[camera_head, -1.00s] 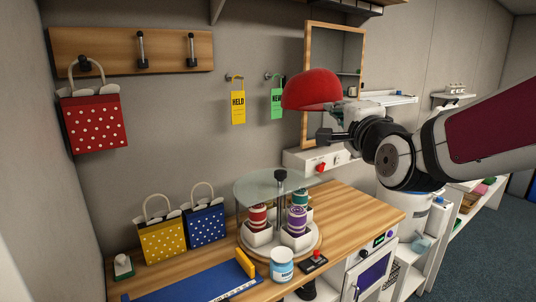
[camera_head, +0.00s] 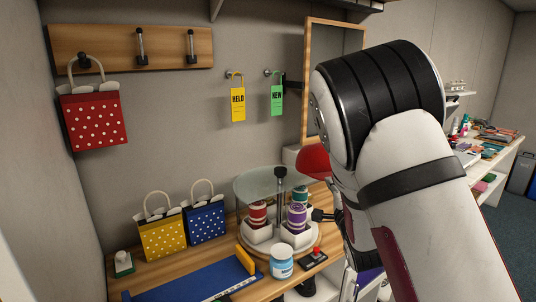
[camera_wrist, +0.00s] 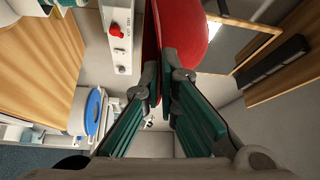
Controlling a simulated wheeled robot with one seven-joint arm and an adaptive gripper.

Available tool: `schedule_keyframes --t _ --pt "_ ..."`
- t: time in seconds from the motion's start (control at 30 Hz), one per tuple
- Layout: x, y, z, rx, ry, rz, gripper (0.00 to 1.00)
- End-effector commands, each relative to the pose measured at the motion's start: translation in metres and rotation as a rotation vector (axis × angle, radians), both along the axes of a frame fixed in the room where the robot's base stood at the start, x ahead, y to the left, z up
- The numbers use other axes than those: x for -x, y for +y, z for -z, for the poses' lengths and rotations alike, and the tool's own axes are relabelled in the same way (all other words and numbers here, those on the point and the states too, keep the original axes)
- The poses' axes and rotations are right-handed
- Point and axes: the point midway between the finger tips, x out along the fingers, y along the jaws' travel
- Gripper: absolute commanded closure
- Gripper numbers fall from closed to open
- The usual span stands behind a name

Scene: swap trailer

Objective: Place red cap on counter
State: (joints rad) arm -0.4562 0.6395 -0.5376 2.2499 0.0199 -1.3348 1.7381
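The red cap (camera_head: 313,160) shows in the head view at the right end of the counter, partly hidden behind my arm. In the wrist view the red cap (camera_wrist: 184,32) is large at the top centre, and my gripper (camera_wrist: 166,80) is shut on its edge between the green-padded fingers. In the head view the fingers are mostly hidden by my arm. The wooden counter (camera_head: 150,272) runs along the wall. The cap is held above its right part; I cannot tell whether it touches anything.
A glass-topped carousel (camera_head: 262,182) with thread spools stands just left of the cap. A white jar (camera_head: 281,262), a red-button box (camera_head: 315,256), a blue mat (camera_head: 195,284), and yellow (camera_head: 162,240) and blue (camera_head: 205,224) bags occupy the counter. A framed mirror (camera_head: 334,35) hangs behind.

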Motion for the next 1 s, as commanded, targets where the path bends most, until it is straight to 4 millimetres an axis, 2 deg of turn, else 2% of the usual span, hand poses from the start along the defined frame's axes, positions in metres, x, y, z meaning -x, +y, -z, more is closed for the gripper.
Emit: schedule_keyframes --t 0.03,0.2,0.5,1.0 --pt "-0.004 -0.003 0.013 0.001 0.004 0.007 1.0" --pt "-0.017 -0.009 0.041 -0.001 0.003 0.023 1.0" --pt "-0.015 -0.01 0.048 -0.007 0.021 0.026 1.0" --pt "-0.016 -0.006 0.036 0.0 -0.001 0.018 1.0"
